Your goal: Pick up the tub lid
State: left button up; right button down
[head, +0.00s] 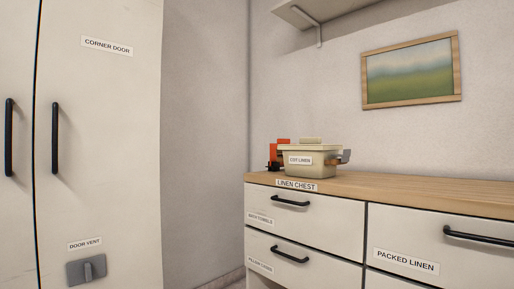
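A beige tub (311,172) labelled as cot linen stands upright at the left end of the wooden top of the linen chest. Its pale lid (311,147) lies flat on the tub's rim, with a raised handle-like block on top. A grey and brown metal part (344,157) sticks out at the tub's right side; I cannot tell whether it is fixed to the tub. Neither of my grippers is in view.
An orange-red object (273,154) with a dark base stands just left of the tub. The chest top (420,192) right of the tub is clear. A shelf (312,12) hangs above. A tall cabinet (100,130) stands at the left.

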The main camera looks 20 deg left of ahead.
aim_at(307, 143)
jog(key=u, duration=0.45)
jog(key=i, duration=1.1)
jog(key=z, duration=0.2)
